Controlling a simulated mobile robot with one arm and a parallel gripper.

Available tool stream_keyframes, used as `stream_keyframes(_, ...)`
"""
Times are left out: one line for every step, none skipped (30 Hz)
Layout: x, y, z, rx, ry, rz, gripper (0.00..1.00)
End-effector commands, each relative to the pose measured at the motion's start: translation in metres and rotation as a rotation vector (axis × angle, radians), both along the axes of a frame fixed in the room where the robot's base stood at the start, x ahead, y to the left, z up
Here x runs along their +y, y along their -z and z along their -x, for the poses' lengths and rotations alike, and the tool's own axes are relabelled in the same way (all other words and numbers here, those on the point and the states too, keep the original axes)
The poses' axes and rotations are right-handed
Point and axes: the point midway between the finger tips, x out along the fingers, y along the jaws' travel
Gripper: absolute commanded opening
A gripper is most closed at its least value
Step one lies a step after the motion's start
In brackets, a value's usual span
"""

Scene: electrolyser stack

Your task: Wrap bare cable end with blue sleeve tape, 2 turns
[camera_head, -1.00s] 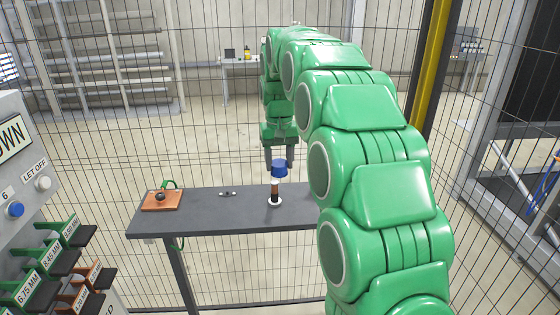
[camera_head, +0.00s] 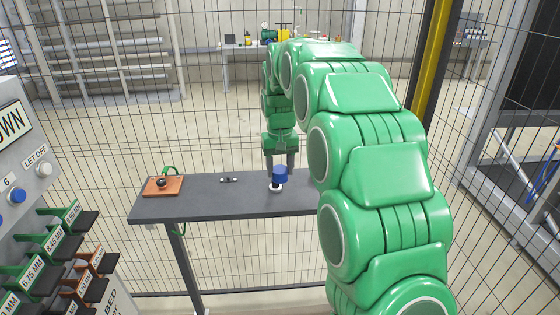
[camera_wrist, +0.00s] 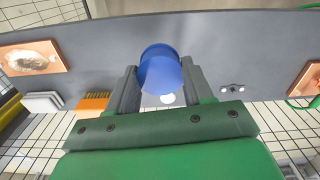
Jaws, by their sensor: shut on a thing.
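A blue sleeve tape piece (camera_head: 280,174), round like a short cylinder, is between the two grey fingers of my gripper (camera_head: 281,164). It also shows in the wrist view (camera_wrist: 160,72), with a finger on each side. My gripper is shut on it. The upright cable end (camera_head: 274,186) stands on a white round base (camera_head: 275,189) on the dark bench. The blue piece is low over its top; only a short black part shows below. The copper part is hidden. I cannot tell whether the tape surrounds the cable or is just in front of it.
The dark bench (camera_head: 225,205) carries an orange-brown plate (camera_head: 152,188) with a black knob and green cable at left, and a small metal bracket (camera_head: 228,180). A labelled rack (camera_head: 48,245) stands at left. Wire mesh fencing surrounds the bench.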

Motion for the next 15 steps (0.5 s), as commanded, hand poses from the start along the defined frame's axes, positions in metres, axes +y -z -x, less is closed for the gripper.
stream_keyframes(0.0, 0.004, 0.0, 0.001, 0.0, 0.0, 0.29)
stream_keyframes(0.0, 0.007, 0.0, 0.001, 0.0, 0.0, 0.29)
stream_keyframes(0.0, 0.01, 0.0, 0.002, 0.0, 0.0, 0.29)
stream_keyframes(0.0, 0.012, 0.001, 0.002, 0.0, 0.0, 0.29)
stream_keyframes(0.0, 0.015, 0.001, 0.003, 0.0, 0.0, 0.29)
stream_keyframes(0.0, 0.018, 0.001, 0.004, 0.0, 0.0, 0.29)
stream_keyframes(0.0, 0.02, 0.001, 0.005, 0.0, 0.001, 0.29)
stream_keyframes(0.0, 0.022, 0.001, 0.005, 0.0, 0.001, 0.29)
stream_keyframes(0.0, 0.025, 0.001, 0.005, 0.0, 0.001, 0.29)
stream_keyframes(0.0, 0.027, 0.001, 0.005, 0.0, 0.001, 0.29)
stream_keyframes(0.0, 0.029, 0.001, 0.004, 0.0, 0.0, 0.29)
stream_keyframes(0.0, 0.032, 0.001, 0.003, 0.0, 0.0, 0.29)
stream_keyframes(0.0, 0.033, 0.001, 0.002, 0.0, 0.0, 0.29)
stream_keyframes(0.0, 0.035, 0.0, 0.001, 0.0, 0.0, 0.29)
stream_keyframes(0.0, 0.037, 0.0, 0.001, 0.0, 0.0, 0.29)
